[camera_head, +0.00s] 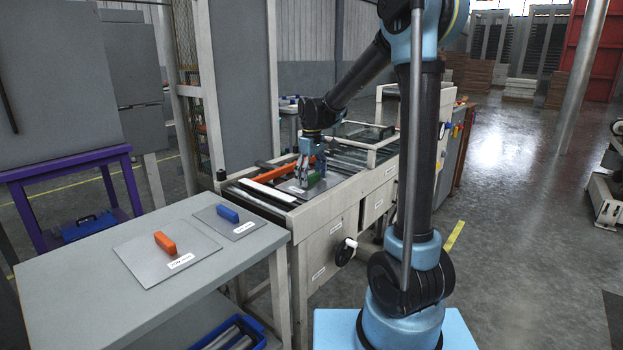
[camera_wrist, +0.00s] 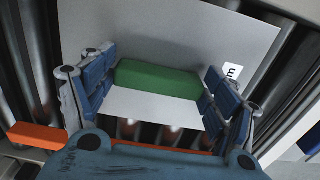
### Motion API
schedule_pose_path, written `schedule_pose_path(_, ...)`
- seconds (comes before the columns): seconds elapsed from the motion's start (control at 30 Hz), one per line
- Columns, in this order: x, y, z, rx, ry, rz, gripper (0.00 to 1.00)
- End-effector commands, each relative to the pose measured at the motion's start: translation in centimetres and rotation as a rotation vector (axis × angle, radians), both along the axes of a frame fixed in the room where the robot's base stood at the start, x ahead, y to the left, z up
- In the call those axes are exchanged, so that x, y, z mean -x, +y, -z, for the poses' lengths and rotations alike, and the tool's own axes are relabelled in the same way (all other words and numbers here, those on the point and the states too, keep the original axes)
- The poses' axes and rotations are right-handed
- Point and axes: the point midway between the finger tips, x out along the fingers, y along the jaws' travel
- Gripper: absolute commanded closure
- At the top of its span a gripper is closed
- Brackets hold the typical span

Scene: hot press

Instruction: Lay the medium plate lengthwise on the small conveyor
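The medium plate is a flat grey sheet with a green handle block and a white label. It shows on the small conveyor in the head view (camera_head: 293,188), and in the wrist view (camera_wrist: 180,38) with dark rollers around it. My gripper (camera_head: 311,178) is down at the green block (camera_head: 316,180). In the wrist view its blue fingers (camera_wrist: 160,78) are wide apart, one at each end of the block; I cannot tell whether they press on it. The small conveyor (camera_head: 262,194) has a pale frame and dark rollers. Whether the plate rests fully on the rollers is unclear.
A grey table (camera_head: 80,285) at the left holds a large plate (camera_head: 140,262) with an orange block and a smaller plate (camera_head: 245,231) with a blue block. An orange bar (camera_head: 277,178) runs along the conveyor. A grey post (camera_head: 213,90) stands behind. Open floor lies right.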

Motion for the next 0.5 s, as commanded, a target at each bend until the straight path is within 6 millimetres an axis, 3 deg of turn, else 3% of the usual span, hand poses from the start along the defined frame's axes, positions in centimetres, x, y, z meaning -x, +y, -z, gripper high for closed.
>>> schedule_pose_path(0.5,0.03,0.05,-0.37,0.000,0.000,-0.001,0.05)
